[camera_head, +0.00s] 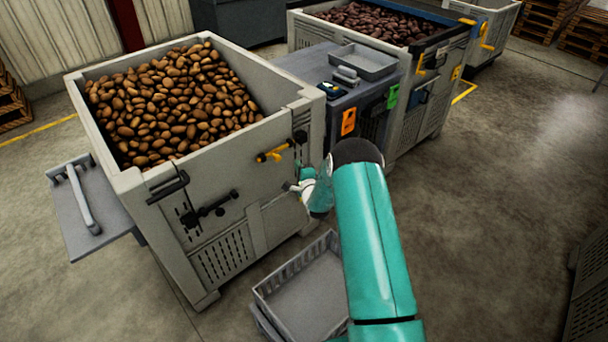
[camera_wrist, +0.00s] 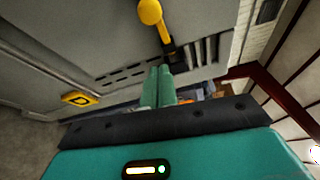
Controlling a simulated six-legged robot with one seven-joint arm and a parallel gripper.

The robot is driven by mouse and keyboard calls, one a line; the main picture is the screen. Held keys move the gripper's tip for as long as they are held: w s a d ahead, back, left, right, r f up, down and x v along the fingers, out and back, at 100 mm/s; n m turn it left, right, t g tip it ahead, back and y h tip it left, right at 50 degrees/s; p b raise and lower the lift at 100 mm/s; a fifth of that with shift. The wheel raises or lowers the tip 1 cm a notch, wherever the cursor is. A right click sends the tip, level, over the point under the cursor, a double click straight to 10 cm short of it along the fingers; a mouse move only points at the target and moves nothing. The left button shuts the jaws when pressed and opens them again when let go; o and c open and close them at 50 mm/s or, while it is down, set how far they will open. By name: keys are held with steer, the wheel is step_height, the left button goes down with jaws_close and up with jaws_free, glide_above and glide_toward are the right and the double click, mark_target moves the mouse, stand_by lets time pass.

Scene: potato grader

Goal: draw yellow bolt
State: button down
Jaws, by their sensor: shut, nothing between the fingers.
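A yellow bolt (camera_head: 272,155) with black fittings sits on the front wall of the near grey crate (camera_head: 262,205), just below its rim. My gripper (camera_head: 292,187) is beside that wall, lower and to the right of the bolt, apart from it in the head view. In the wrist view my two teal fingers (camera_wrist: 158,87) are together and empty. A yellow knob on a stem (camera_wrist: 152,14) shows beyond the fingertips, near the top edge. I cannot tell for sure whether it is the same bolt. My arm hides part of the crate's right side.
The near crate is full of brown potatoes (camera_head: 170,100). A black latch (camera_head: 210,207) is on its front wall. A grey slatted tray (camera_head: 305,285) lies on the floor below. A bench (camera_head: 300,65) adjoins a second crate (camera_head: 430,95). The floor at right is open.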

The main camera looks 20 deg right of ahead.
steer(key=s, duration=0.4)
steer(key=shift+s+r, duration=0.2)
steer(key=shift+s, duration=0.15)
step_height(320, 180, up, 9)
steer(key=w+a+n+g, duration=0.1)
steer(key=n+g, duration=0.1)
steer(key=n, duration=0.1)
steer(key=s+a+r+n+g, duration=0.2)
steer(key=s+r+n, duration=0.3)
steer(key=r, duration=0.5)
steer(key=s+a+r+n+g, duration=0.2)
steer(key=s+a+r+n, duration=0.1)
steer(key=s+r, duration=0.55)
steer(key=s+a+r+n+g, duration=0.1)
steer(key=s+r+n+g, duration=0.1)
steer(key=s, duration=0.8)
steer(key=s+a+r+n+g, duration=0.2)
steer(key=s+r+n, duration=0.1)
steer(key=s, duration=0.8)
steer(key=s+a+r+n+g, duration=0.1)
steer(key=s+r+n, duration=0.1)
steer(key=s, duration=0.8)
steer(key=shift+s+a+r+n+g, duration=0.2)
steer(key=shift+s+a+n+g, duration=0.15)
steer(key=shift+n, duration=0.55)
